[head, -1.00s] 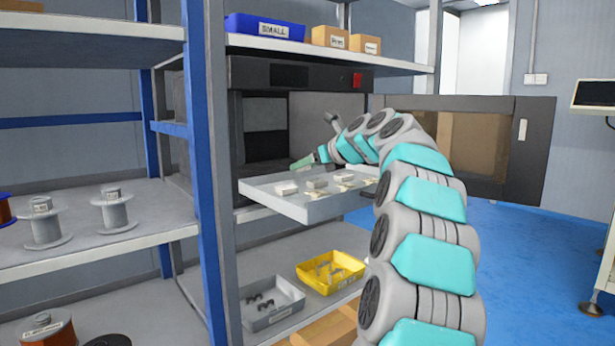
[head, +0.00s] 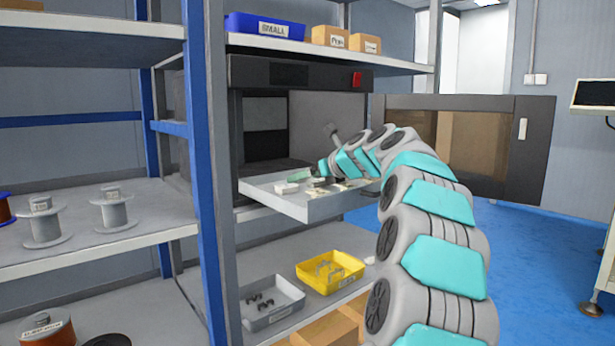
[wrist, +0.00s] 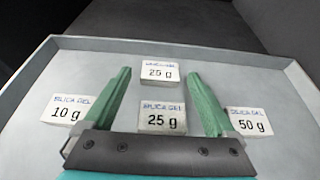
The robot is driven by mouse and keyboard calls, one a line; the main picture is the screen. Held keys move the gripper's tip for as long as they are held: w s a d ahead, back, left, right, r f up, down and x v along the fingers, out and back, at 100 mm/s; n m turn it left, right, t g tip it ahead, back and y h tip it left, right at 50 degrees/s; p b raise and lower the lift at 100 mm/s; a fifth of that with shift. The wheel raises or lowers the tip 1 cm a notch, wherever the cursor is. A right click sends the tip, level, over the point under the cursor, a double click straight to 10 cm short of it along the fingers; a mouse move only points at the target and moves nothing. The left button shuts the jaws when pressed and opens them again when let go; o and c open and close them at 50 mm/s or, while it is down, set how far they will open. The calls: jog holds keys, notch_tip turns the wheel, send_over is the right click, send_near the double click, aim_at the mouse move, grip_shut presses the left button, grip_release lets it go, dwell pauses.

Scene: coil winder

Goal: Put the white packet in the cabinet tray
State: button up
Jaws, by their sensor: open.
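The cabinet tray (head: 270,201) is pulled out of the open dark cabinet. In the wrist view the tray (wrist: 38,72) holds several small white packets. One reads silica gel 25 g (wrist: 162,118), with a silica gel 10 g packet (wrist: 72,109) to its left and a silica gel 50 g packet (wrist: 249,122) to its right. Another packet (wrist: 160,72), marked what looks like 25 g, its upper line blurred, lies farther back. My gripper (wrist: 160,77) is open and empty, its green fingers on either side of the near 25 g packet. In the head view my gripper (head: 300,175) is low over the tray.
The cabinet door (head: 548,150) stands open to the right, behind my arm. Below the tray are a yellow bin (head: 330,284) and a grey bin (head: 270,320). A blue shelf post (head: 200,150) stands left of the tray. A blue bin (head: 245,25) sits above.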

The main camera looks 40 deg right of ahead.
dwell(0.3)
jog(key=shift+s+r, duration=0.1)
jog(key=shift+r, duration=0.1)
jog(key=v, duration=1.2)
jog(key=shift+f, duration=0.1)
jog(key=shift+d, duration=0.1)
